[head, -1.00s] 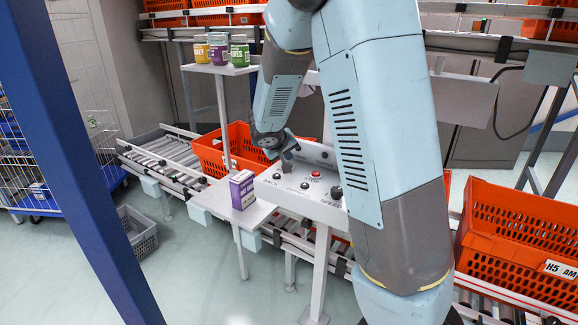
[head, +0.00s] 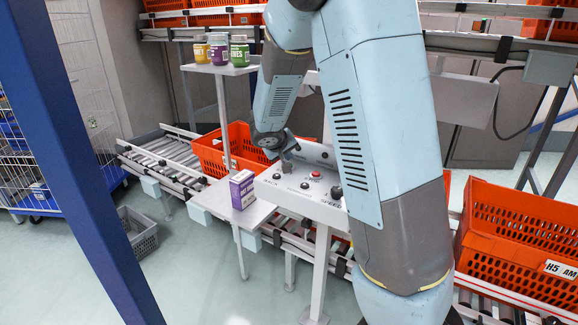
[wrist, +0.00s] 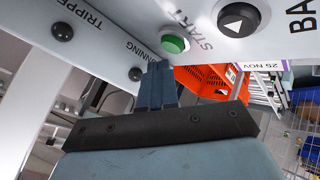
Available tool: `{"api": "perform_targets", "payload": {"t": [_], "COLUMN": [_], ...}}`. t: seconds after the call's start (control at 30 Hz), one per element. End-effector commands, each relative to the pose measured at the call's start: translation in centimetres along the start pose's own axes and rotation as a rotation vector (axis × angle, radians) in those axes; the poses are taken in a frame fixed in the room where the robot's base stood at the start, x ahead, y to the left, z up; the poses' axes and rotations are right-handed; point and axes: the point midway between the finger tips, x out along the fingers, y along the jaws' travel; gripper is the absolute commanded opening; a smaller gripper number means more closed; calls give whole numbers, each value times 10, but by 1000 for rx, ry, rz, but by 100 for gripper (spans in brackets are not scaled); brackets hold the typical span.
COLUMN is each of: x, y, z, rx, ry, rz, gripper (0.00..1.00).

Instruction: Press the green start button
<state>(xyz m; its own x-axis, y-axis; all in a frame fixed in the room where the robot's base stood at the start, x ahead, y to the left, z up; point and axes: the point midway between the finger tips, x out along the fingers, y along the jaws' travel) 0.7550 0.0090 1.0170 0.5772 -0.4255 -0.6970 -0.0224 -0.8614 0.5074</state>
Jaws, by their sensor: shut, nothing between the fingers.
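My gripper (wrist: 158,66) is shut and empty. Its dark fingertips lie just beside the green button in that picture; I cannot tell whether they touch the panel. In the head view my gripper (head: 287,160) is at the back left part of the control panel (head: 300,199), and the green button cannot be made out there.
A black arrow button (wrist: 238,20) is close to the green one. A red button (head: 315,174) and dark knob (head: 336,192) are on the panel. A purple and white box (head: 242,189) stands left of it. Orange totes (head: 515,235) flank the panel.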

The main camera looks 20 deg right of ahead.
Motion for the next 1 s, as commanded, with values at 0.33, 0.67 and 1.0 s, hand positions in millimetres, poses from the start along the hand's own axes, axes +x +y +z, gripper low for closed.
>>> {"api": "perform_targets", "payload": {"t": [0.33,0.67,1.0], "x": [2,5,6], "y": [-1,-3,-4], "z": [2,4,5], "rx": [0,0,0], "ry": [-1,0,0], "rz": [0,0,0], "gripper": [0,0,0]}}
